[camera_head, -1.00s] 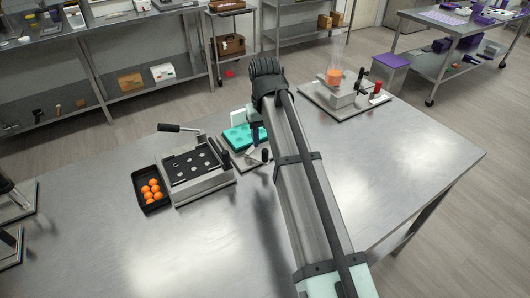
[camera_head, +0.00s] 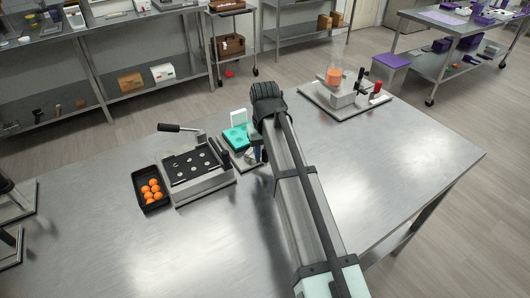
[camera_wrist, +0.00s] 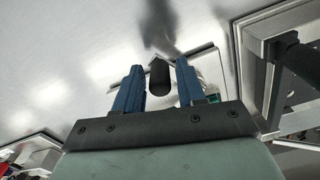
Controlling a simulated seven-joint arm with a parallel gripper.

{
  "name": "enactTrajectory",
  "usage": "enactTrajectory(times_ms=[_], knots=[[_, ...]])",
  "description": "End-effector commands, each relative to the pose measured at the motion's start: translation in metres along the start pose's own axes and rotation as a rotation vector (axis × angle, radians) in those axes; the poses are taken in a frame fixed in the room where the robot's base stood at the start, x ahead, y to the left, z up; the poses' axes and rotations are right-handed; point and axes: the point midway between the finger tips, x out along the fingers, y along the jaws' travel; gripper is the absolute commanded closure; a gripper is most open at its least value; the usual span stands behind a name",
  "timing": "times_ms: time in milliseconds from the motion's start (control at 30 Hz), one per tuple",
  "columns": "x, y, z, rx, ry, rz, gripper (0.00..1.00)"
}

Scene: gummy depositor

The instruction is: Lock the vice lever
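The vice with the teal mould (camera_head: 236,137) stands near the table's middle in the head view, left of my arm. A black lever knob (camera_wrist: 159,76) shows in the wrist view. My gripper (camera_wrist: 157,66) has two blue fingers spread apart, one on each side of the knob. Gaps show between the knob and both fingers. I cannot tell how deep the knob sits between them.
A tray of orange balls (camera_head: 137,179) and a plate fixture with a black handle (camera_head: 205,184) stand left of the vice. A depositor station (camera_head: 343,110) with a red-handled clamp stands at the back right. The table's right side is clear.

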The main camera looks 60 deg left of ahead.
Motion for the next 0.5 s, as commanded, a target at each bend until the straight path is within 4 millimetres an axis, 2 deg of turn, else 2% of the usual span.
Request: enactTrajectory(times_ms=[67, 400, 500], knots=[[-0.0001, 0.0000, 0.0000, 0.000, 0.000, 0.000, 0.69], [-0.0002, 0.0000, 0.0000, 0.000, 0.000, 0.000, 1.00], [-0.0003, 0.0000, 0.0000, 0.000, 0.000, 0.000, 1.00]])
